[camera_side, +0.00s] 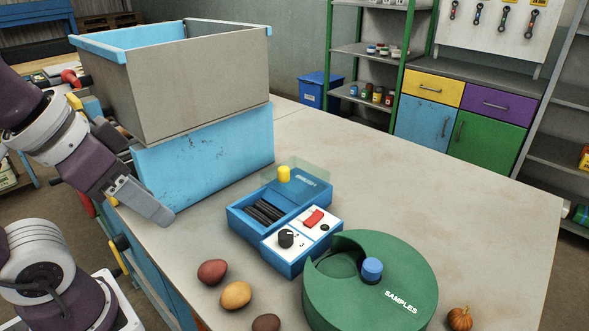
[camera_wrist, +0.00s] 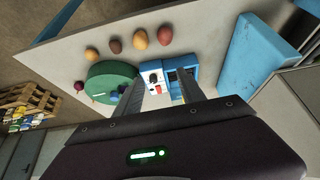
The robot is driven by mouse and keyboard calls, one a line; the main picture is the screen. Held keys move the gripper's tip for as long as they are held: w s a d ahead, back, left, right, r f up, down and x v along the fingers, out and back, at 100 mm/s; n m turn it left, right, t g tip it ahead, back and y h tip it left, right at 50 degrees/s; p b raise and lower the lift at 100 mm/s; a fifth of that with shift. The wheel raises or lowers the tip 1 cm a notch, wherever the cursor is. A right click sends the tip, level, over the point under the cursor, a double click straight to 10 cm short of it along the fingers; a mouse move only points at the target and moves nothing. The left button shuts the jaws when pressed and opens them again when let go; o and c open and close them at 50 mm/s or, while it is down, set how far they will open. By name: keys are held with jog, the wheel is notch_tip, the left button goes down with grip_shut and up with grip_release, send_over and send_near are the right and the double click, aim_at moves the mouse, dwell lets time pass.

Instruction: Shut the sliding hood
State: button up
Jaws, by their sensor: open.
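The blue device (camera_side: 285,220) stands on the table. Its sliding hood (camera_side: 310,172) is a clear, greenish cover with a yellow knob (camera_side: 284,173), at the device's back end. In front of the hood, a bay with dark ribs (camera_side: 265,211) lies uncovered. The front panel has a black dial and a red switch. My gripper (camera_side: 165,215) is left of the device, above the table's left edge, open and touching nothing. In the wrist view, the device (camera_wrist: 153,77) shows beyond and between my open fingers (camera_wrist: 160,92); one finger partly covers it, and the hood is hard to make out.
A green round SAMPLES container (camera_side: 370,285) with a blue knob stands right of the device. Several egg-like objects (camera_side: 236,295) lie in front, and an orange-brown one (camera_side: 460,318) lies at right. A large grey bin (camera_side: 200,85) on a blue box (camera_side: 210,155) stands behind my gripper. The table's right back is clear.

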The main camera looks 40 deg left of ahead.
jog(key=w+a+r+n+g, duration=0.1)
jog(key=w+r+n, duration=0.1)
jog(key=w, duration=0.4)
jog(key=w+r+n+g, duration=0.1)
jog(key=w+r+n, duration=0.2)
jog(key=w, duration=0.3)
jog(key=n+g, duration=0.4)
jog(key=n, duration=0.3)
send_over(284, 168)
jog(key=f, duration=0.9)
jog(key=shift+s+d, duration=0.1)
jog(key=shift+s, duration=0.25)
jog(key=shift+n, duration=0.3)
jog(key=f, duration=0.6)
jog(key=shift+w+f, duration=0.3)
jog(key=shift+f, duration=0.6)
grip_shut()
jog(key=shift+r, duration=0.1)
